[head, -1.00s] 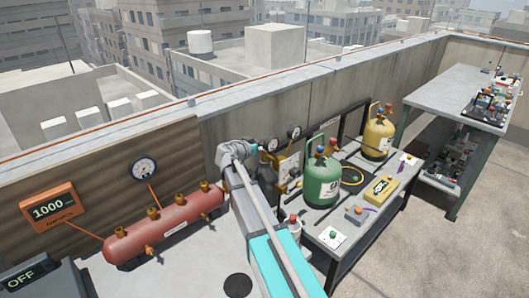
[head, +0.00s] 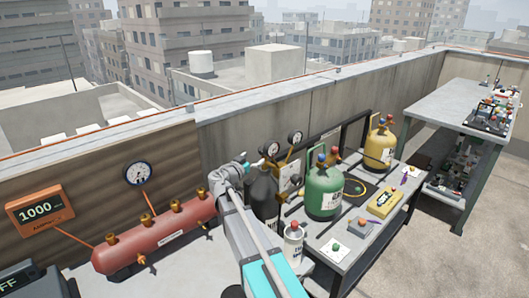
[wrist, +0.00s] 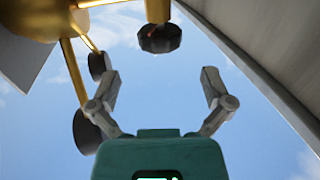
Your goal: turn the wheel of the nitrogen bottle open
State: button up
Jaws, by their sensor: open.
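The nitrogen bottle (head: 263,198) looks like the dark cylinder behind my arm in the head view, with brass fittings and two round gauges (head: 295,138) at its top. My gripper (wrist: 160,75) is open and empty in the wrist view, its two fingers spread wide. Beyond the fingertips, a dark faceted knob (wrist: 160,40) hangs on a brass stem, apart from the fingers and roughly between them. It may be the bottle's wheel; I cannot tell for certain.
Brass pipes (wrist: 72,70) and two dark round parts (wrist: 88,130) lie close to the left finger. The parapet wall (head: 330,100) runs behind. A green bottle (head: 324,195) stands to the right on the bench, a red tank (head: 155,240) to the left.

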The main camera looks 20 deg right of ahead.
aim_at(261, 153)
jog(key=shift+w+d, duration=0.1)
jog(key=shift+d, duration=0.05)
jog(key=shift+x, duration=3.6)
jog(key=c, duration=1.1)
jog(key=shift+n+t+y, duration=0.8)
jog(key=shift+t, duration=0.1)
jog(key=shift+n+t+y, duration=0.8)
jog(key=shift+t+y, duration=0.1)
